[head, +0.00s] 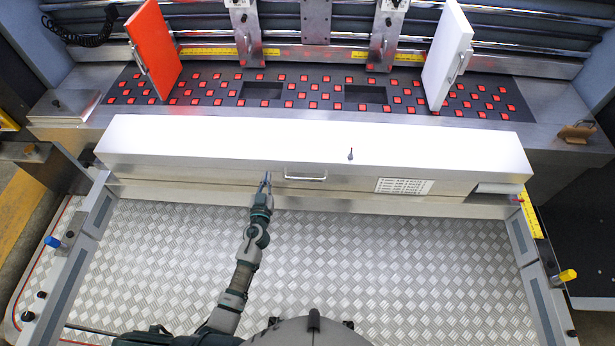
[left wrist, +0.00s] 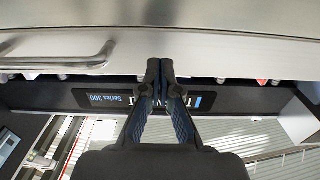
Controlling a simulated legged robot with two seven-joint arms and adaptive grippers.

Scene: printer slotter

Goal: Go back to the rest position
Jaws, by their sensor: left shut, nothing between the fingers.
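My left gripper (head: 266,182) is shut and empty in the head view, at the front face of the long metal cover, just left of the cover's handle (head: 305,175). In the left wrist view my left gripper (left wrist: 162,72) has its fingertips together with nothing between them. The handle (left wrist: 60,64) shows there at the left, apart from the fingers. The fingertips are near the lower edge of the cover (left wrist: 220,50); whether they touch it I cannot tell. My right gripper is not in view.
The long cover (head: 230,140) spans the machine's front. Behind it stand an orange panel (head: 152,50) and a white panel (head: 447,52) on a dark bed with red squares. A diamond-plate floor (head: 400,270) lies clear in front, between side rails with blue (head: 52,242) and yellow (head: 566,276) knobs.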

